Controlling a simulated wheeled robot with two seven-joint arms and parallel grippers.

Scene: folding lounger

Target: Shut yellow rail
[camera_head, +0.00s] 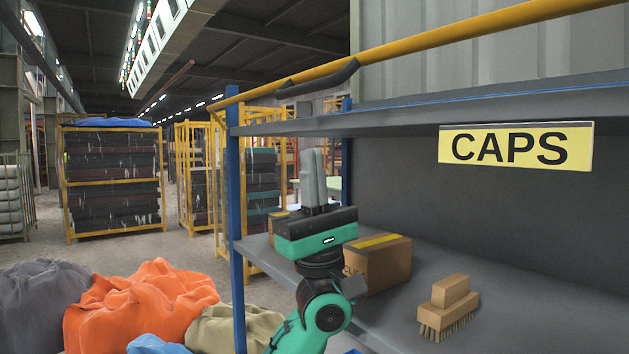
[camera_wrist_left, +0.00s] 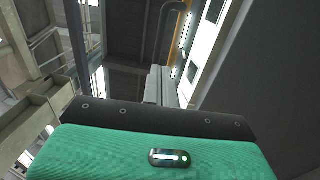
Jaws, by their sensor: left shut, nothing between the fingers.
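The yellow rail (camera_head: 430,38) runs across the top front of the blue-posted shelf in the head view, from the left post up to the right edge. A dark grip (camera_head: 318,78) is on it near its left end. My left gripper (camera_head: 314,164) points upward in front of the shelf, below the dark grip and apart from the rail. Its grey fingers are shut with nothing between them. My right gripper is not in view.
The upper shelf (camera_head: 400,121) carries a yellow CAPS sign (camera_head: 516,146). On the lower shelf are a cardboard box (camera_head: 385,265) and a brush (camera_head: 448,306). Orange (camera_head: 140,305) and grey sacks lie at lower left. Yellow racks (camera_head: 112,180) stand behind.

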